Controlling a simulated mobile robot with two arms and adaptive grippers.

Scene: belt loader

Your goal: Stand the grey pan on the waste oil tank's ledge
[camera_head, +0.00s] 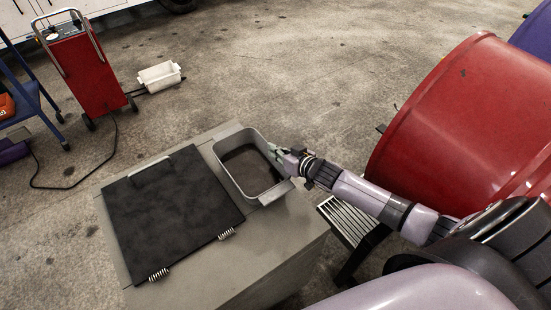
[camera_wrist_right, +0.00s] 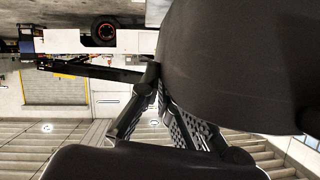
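The grey pan (camera_head: 226,180), an open rectangular tub with a dark brown floor, is over the right part of the waste oil tank's flat grey top (camera_head: 236,247), beside the black lid (camera_head: 170,215). I cannot tell whether it rests on the top or hangs just above it. My right gripper (camera_head: 284,157) is at the pan's right wall, its fingers at the rim. In the right wrist view the fingers (camera_wrist_right: 160,110) close on the edge of a large dark surface, which seems to be the pan. My left gripper is out of view.
A small slatted step (camera_head: 345,221) stands right of the tank, and a large red drum (camera_head: 460,115) behind my right arm. The floor between is clear.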

